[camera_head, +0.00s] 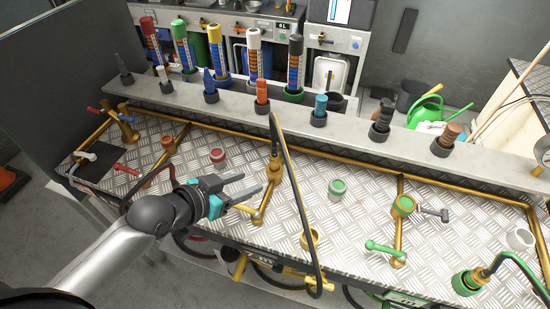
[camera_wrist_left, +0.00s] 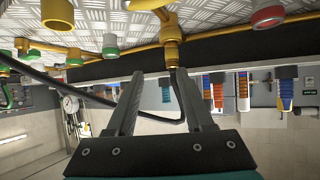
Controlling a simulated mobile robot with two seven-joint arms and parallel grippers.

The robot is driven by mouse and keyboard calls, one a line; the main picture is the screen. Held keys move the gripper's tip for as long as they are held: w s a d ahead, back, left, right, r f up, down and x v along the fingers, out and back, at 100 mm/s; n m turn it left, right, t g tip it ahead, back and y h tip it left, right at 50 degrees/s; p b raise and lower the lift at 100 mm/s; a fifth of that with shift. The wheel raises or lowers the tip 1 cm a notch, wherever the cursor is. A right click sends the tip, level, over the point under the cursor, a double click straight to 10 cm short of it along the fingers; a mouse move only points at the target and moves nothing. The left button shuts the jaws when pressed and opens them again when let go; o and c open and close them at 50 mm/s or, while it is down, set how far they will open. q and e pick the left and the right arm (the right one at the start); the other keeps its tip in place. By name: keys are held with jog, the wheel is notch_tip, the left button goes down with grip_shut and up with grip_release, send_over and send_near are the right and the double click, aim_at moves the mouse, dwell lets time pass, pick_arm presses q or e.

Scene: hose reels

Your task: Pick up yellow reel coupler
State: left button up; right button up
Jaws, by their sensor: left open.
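The yellow reel coupler (camera_head: 275,163) stands upright on a yellow pipe fitting in the middle of the metal bench. A black hose (camera_head: 291,187) rises from its top and bends down over the front edge. In the left wrist view, which is upside down, the coupler (camera_wrist_left: 172,50) is just beyond my fingertips, with the hose leaving it. My left gripper (camera_head: 253,183) is open and empty. It comes in from the left, with its fingers pointing at the coupler and apparently short of it. My right gripper is not in view.
A yellow lever (camera_head: 246,209) lies close to the left fingers. A red-topped cap (camera_head: 217,156), a green-topped cap (camera_head: 338,189) and a yellow ring (camera_head: 310,238) stand nearby. A raised shelf (camera_head: 340,126) with several coloured nozzles runs behind. A green hose coupler (camera_head: 467,283) is at the right.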

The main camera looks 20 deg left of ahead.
aim_at(275, 161)
pick_arm(q)
jog(key=w+d+f, duration=0.1)
jog(key=w+d, duration=0.1)
jog(key=w, duration=0.5)
jog(key=w+d+f+t+b, duration=0.1)
jog(key=w+d, duration=0.1)
jog(key=w, duration=0.6)
jog(key=shift+d+f+h, duration=0.15)
jog(key=shift+f+h, duration=0.15)
jog(key=shift+f, duration=0.1)
grip_shut()
dwell(0.6)
